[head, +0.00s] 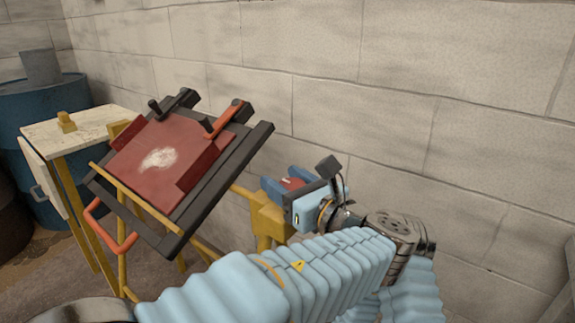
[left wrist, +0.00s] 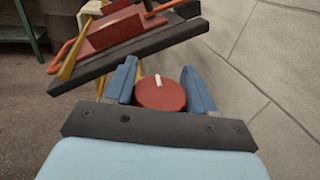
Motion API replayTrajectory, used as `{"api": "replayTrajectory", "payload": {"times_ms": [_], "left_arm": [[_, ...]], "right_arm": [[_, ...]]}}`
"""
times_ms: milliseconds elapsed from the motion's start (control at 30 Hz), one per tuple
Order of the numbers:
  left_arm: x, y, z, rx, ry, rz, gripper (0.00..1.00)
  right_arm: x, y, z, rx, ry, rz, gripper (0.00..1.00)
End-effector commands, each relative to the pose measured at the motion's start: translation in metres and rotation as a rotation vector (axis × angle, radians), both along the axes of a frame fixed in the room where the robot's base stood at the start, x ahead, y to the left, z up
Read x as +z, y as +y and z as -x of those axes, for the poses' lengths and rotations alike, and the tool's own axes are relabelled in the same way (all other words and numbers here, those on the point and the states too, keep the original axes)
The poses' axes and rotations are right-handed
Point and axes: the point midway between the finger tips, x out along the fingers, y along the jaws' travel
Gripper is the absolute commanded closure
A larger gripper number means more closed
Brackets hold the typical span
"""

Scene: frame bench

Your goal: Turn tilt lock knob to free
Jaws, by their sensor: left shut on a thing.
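The tilt lock knob (left wrist: 160,95) is a round red disc with a white pointer mark near its top edge in the left wrist view. My left gripper (left wrist: 160,84) has its two blue fingers on either side of the knob and is shut on it. In the head view the left gripper (head: 289,184) is beside the yellow stand, and a bit of the red knob shows between its fingers. The tilted frame (head: 200,207), dark with a red panel (head: 165,152), leans to the left of the gripper. My right gripper is not in view.
A yellow post (head: 263,215) stands just left of my gripper. Orange handles (head: 110,230) stick out from the frame. A small side table (head: 85,128) and a blue barrel (head: 45,115) stand at the left. A grey block wall (head: 420,120) is close behind and right.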

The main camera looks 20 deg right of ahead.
Motion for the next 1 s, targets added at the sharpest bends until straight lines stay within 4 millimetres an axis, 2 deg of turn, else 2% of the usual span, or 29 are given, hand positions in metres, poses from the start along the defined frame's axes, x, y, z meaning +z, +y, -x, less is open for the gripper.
{"api": "replayTrajectory", "payload": {"times_ms": [33, 333, 367, 500, 833, 1000], "left_arm": [[0.003, 0.0, 0.0, 0.013, -0.002, -0.002, 0.76], [0.0, 0.0, 0.0, 0.023, -0.004, 0.002, 0.76], [0.0, 0.0, 0.0, 0.023, -0.004, 0.002, 0.44], [0.0, 0.0, 0.001, 0.022, -0.004, 0.001, 0.25], [0.0, -0.002, 0.004, 0.021, -0.004, 0.001, 0.25], [-0.001, -0.013, 0.029, 0.018, -0.004, 0.001, 0.25]], "right_arm": [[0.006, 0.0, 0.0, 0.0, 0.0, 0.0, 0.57], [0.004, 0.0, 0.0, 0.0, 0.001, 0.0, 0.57], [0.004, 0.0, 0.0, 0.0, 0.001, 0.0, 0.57], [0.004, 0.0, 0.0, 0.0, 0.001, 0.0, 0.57], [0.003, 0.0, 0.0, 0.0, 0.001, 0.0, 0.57], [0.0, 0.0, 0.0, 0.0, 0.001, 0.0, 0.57]]}}
